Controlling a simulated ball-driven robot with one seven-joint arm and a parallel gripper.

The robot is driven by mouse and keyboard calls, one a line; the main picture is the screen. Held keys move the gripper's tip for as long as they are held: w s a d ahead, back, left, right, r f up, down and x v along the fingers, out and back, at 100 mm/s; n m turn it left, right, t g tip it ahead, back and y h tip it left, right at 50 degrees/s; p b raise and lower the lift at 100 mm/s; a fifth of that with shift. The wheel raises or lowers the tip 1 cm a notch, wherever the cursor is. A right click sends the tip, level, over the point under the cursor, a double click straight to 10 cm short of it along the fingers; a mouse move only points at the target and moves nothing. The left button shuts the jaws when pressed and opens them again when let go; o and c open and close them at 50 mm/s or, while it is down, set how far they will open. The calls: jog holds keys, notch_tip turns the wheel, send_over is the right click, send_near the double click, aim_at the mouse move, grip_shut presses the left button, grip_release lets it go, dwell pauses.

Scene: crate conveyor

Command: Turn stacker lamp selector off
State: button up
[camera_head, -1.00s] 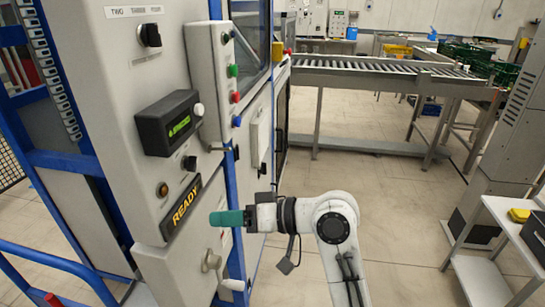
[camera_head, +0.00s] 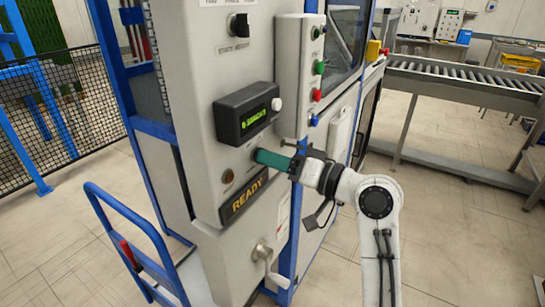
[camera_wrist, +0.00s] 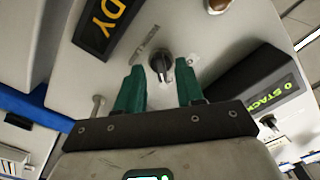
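A small black selector knob (camera_wrist: 162,64) stands on the grey panel in the wrist view, close ahead between my two green fingers. My gripper (camera_wrist: 160,72) is open, with a finger on either side of the knob; I cannot tell whether either finger touches it. In the head view my gripper (camera_head: 260,156) reaches the cabinet panel just below the display box and hides this knob. A second black selector (camera_head: 240,25) sits higher on the cabinet; the small labels are not readable.
A display box (camera_head: 247,112) with green text juts out just above my gripper. A READY sign (camera_head: 243,197) and an amber lamp (camera_head: 228,176) are beside it. A crank handle (camera_head: 268,262) protrudes below. A column of coloured buttons (camera_head: 319,68) is to the right.

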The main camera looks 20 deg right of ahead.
jog(key=shift+w+a, duration=0.25)
jog(key=shift+w, duration=0.05)
jog(key=shift+c, duration=0.3)
grip_shut()
